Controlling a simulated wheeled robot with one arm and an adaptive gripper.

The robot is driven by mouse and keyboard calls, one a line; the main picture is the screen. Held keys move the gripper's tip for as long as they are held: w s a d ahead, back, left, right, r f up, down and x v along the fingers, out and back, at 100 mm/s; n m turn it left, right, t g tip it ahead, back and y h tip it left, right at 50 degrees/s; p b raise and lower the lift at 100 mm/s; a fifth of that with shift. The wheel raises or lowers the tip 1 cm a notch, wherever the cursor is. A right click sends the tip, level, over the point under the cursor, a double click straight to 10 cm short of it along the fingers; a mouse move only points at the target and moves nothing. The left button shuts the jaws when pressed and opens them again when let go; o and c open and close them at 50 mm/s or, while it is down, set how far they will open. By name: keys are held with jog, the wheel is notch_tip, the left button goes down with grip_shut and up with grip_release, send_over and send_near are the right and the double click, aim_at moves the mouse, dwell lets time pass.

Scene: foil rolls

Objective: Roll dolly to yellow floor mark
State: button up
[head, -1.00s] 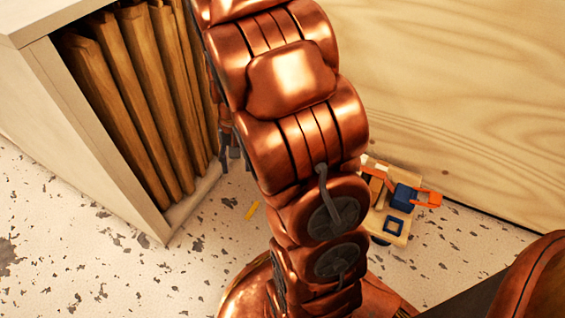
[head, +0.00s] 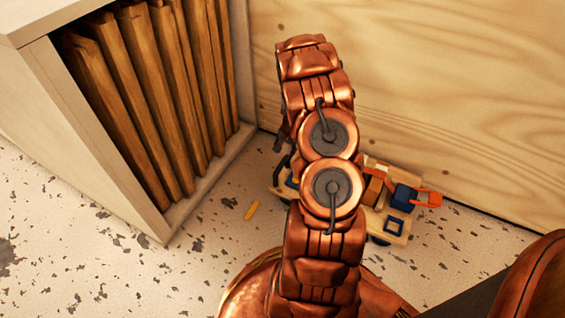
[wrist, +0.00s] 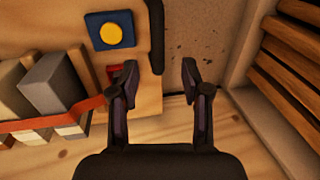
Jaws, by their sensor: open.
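The dolly (head: 374,224) is a light wooden board on dark wheels, partly hidden behind my arm in the head view. The wrist view shows its board (wrist: 45,25) with a dark handle bar (wrist: 156,38) along one edge. The yellow floor mark (head: 252,211) is a short strip on the floor, left of the dolly. My gripper (wrist: 159,76) is open and empty. One finger is over the board's edge and the other over the floor, with the near end of the handle bar between or just beyond the tips. Contact cannot be told.
The dolly carries blocks (wrist: 55,85), an orange strap (wrist: 50,120) and a blue square with a yellow disc (wrist: 110,32). A plywood wall (head: 450,100) stands behind it. A pale cabinet (head: 95,135) with upright wooden boards stands left. Speckled floor (head: 200,265) around the mark is clear.

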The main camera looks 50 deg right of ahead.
aim_at(282, 163)
jog(key=f+b, duration=0.1)
jog(key=f, duration=0.1)
jog(key=w+f, duration=0.1)
jog(key=f, duration=0.2)
jog(key=f+b, duration=0.1)
jog(key=f, duration=0.2)
jog(key=shift+w+d+f+b, duration=0.1)
jog(key=shift+w+f+b, duration=0.05)
jog(key=shift+f+b, duration=0.15)
jog(key=shift+r, duration=0.1)
grip_shut()
dwell(0.4)
